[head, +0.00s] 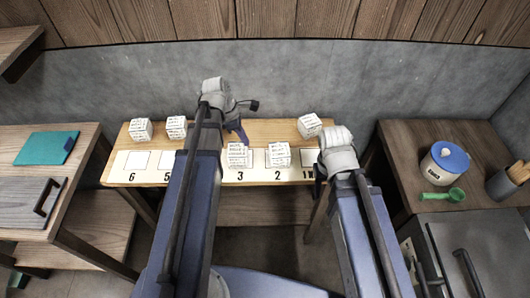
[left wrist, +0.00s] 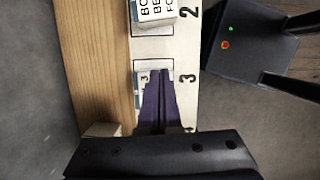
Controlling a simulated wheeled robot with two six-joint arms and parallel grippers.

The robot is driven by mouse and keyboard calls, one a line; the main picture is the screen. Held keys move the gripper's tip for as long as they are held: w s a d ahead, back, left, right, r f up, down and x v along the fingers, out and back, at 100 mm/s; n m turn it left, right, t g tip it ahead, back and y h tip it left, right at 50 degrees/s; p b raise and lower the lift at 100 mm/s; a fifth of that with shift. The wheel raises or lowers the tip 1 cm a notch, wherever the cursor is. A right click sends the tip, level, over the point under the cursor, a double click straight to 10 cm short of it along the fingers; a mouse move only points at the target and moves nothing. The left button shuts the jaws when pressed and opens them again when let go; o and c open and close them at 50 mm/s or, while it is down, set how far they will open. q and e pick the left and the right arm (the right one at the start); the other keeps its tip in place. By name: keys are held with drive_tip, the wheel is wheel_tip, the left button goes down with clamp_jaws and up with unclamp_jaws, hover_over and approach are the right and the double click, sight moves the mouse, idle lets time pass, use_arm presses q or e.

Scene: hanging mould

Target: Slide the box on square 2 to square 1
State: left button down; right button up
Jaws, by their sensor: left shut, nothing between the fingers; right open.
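The box on square 2 (head: 278,155) is a white cube with printed text. It also shows at the top of the left wrist view (left wrist: 155,10), cut off by the edge. Square 1 (head: 309,157), to its right, looks bare, partly covered by my right arm. My left gripper (head: 240,138) is shut and empty, pointing down just behind the box on square 3 (head: 239,158). In the left wrist view the purple fingers (left wrist: 160,85) are together over square 3, covering part of what is there. My right gripper's fingers do not show.
More cubes stand behind the row: two at the left (head: 140,129) (head: 176,127) and one behind square 1 (head: 309,125). The wooden table (head: 272,132) has a clear strip behind square 2. A side counter holds a blue-lidded jar (head: 446,163).

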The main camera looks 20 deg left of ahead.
use_arm(q)
drive_tip(key=b+x, duration=0.9)
drive_tip(key=x, duration=0.1)
drive_tip(key=shift+a+b, duration=0.2)
drive_tip(key=shift+b, duration=0.1)
drive_tip(key=d, duration=0.1)
drive_tip(key=w+d, duration=0.1)
drive_tip(key=shift+d, duration=0.35)
drive_tip(key=shift+w+d, duration=0.2)
drive_tip(key=shift+d, duration=0.45)
drive_tip(key=w+d, duration=0.1)
drive_tip(key=d, duration=0.3)
drive_tip(key=w+d, duration=0.2)
drive_tip(key=d, duration=0.2)
drive_tip(key=w+d, duration=0.1)
drive_tip(key=d, duration=0.3)
drive_tip(key=shift+w+d, duration=0.2)
drive_tip(key=shift+w, duration=0.1)
